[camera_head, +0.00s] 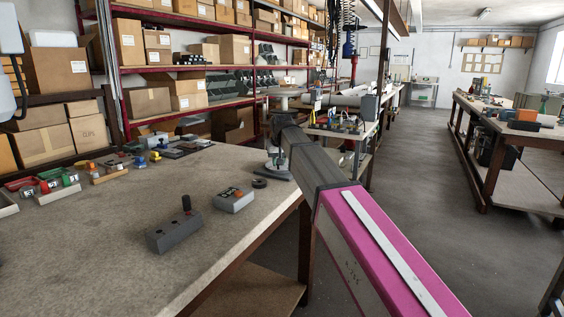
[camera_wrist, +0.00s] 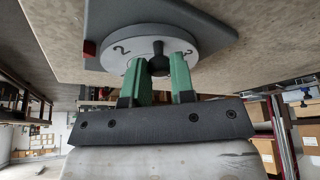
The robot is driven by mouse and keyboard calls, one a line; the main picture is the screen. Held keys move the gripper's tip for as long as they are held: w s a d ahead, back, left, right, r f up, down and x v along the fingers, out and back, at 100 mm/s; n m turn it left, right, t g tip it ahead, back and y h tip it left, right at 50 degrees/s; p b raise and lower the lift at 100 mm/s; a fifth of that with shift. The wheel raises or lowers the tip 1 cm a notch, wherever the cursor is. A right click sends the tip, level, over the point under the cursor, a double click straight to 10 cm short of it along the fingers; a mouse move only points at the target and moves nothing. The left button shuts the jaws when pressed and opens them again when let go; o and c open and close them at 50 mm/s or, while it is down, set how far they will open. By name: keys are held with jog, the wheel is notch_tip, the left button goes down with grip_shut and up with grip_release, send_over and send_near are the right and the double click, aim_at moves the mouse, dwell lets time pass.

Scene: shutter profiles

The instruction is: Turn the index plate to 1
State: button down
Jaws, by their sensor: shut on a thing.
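The index plate (camera_wrist: 190,40) is a light grey disc on a dark grey base (camera_wrist: 200,12) in the wrist view. A "2" shows on its left part and a mark that looks like a "3" on its right, partly hidden by a finger. My gripper (camera_wrist: 160,66) has green fingers closed on either side of a dark knob (camera_wrist: 158,47) on the plate. In the head view the dark base (camera_head: 284,172) sits at the far right table corner. My arm hides much of the plate there.
The table (camera_head: 90,245) also carries a grey box with a black lever (camera_head: 174,235), a grey box with orange parts (camera_head: 233,201) and a black ring (camera_head: 259,183). Several coloured items stand along the left side. Shelves with boxes stand behind.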

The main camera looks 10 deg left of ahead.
aim_at(271, 165)
jog(key=a+m, duration=0.1)
jog(key=m+h, duration=0.1)
jog(key=shift+w+a+m, duration=0.15)
jog(key=shift+a+m, duration=0.2)
jog(key=shift+m, duration=0.05)
jog(key=m, duration=0.1)
jog(key=a+m+h, duration=0.1)
jog(key=shift+w+a+m, duration=0.2)
jog(key=shift+w+m, duration=0.05)
jog(key=shift+m, duration=0.15)
jog(key=m, duration=0.1)
jog(key=w+a+m+h, duration=0.1)
jog(key=m, duration=0.2)
jog(key=shift+w+a+h, duration=0.15)
jog(key=shift+a+h, duration=0.15)
jog(key=shift+h, duration=0.1)
jog(key=shift+w+a+m+g+h, duration=0.15)
jog(key=shift+w+m+g+h, duration=0.1)
jog(key=shift+m, duration=0.45)
jog(key=shift+w+a+m+g+h, duration=0.15)
jog(key=shift+w+m, duration=0.1)
jog(key=shift+m, duration=0.45)
jog(key=c, duration=1)
grip_release()
jog(key=v, duration=1)
jog(key=shift+a+r, duration=0.1)
jog(key=shift+r, duration=0.3)
